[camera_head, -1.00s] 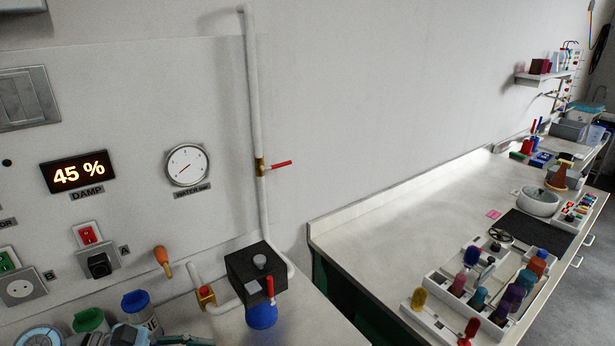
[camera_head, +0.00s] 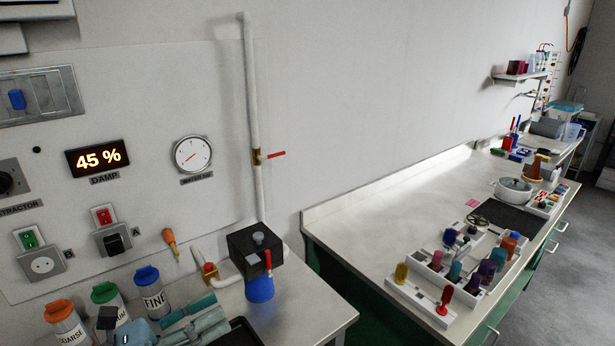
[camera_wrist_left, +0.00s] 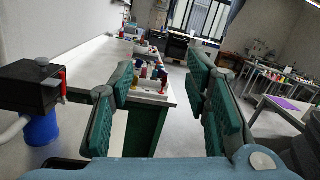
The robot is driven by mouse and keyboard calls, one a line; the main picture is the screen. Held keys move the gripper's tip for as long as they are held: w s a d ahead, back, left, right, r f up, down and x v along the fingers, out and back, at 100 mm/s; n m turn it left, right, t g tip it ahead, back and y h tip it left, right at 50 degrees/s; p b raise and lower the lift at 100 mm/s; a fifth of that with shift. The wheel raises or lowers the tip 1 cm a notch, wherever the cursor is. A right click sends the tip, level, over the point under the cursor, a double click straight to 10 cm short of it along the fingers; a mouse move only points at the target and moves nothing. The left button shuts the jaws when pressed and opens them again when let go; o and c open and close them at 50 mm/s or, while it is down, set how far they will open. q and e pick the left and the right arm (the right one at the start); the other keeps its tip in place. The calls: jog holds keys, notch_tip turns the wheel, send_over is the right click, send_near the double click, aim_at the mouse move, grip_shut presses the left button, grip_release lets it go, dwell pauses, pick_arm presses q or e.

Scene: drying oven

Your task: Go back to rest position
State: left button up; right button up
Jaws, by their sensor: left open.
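My left gripper (camera_head: 195,318) shows at the bottom of the head view, near the front of the left bench, just right of the labelled jars. In the left wrist view its two green padded fingers (camera_wrist_left: 165,105) stand wide apart with nothing between them. My right gripper does not show in either view.
Jars with orange, green and blue lids (camera_head: 148,276) stand left of my left gripper. A black box valve over a blue base (camera_head: 260,289) is to its right. A second bench (camera_head: 375,215) carries a white rack of coloured bottles (camera_head: 424,282). Grey floor is open at right.

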pick_arm(q)
jog(key=w+a+r+n+t+y, duration=0.2)
jog(key=a+r+n+t+y, duration=0.1)
jog(key=n+t, duration=0.55)
jog(key=s+a+f+n+g+y, duration=0.1)
jog(key=a+f+n+y, duration=0.6)
jog(key=n, duration=0.5)
jog(key=s+a+f+n+g+y, duration=0.15)
jog(key=a+f+n+y, duration=0.3)
jog(key=n+y, duration=0.65)
jog(key=s+d+f+n+g+h, duration=0.25)
jog(key=s+f+n+g, duration=0.4)
jog(key=s+f, duration=0.35)
jog(key=s+d+f+n+g+h, duration=0.2)
jog(key=s+d+f+n+g, duration=0.2)
jog(key=s+f+n+g, duration=0.45)
jog(key=s+a+f+m, duration=0.1)
jog(key=s+f, duration=0.1)
jog(key=f, duration=0.8)
jog(key=s+a+f+m, duration=0.1)
jog(key=f+m, duration=0.1)
jog(key=f, duration=0.8)
jog(key=s+f+b, duration=0.1)
jog(key=s+f, duration=1.2)
jog(key=s, duration=0.1)
jog(key=shift+a+f+n+g, duration=0.25)
jog(key=shift+a+n+g, duration=0.05)
jog(key=shift+n, duration=0.05)
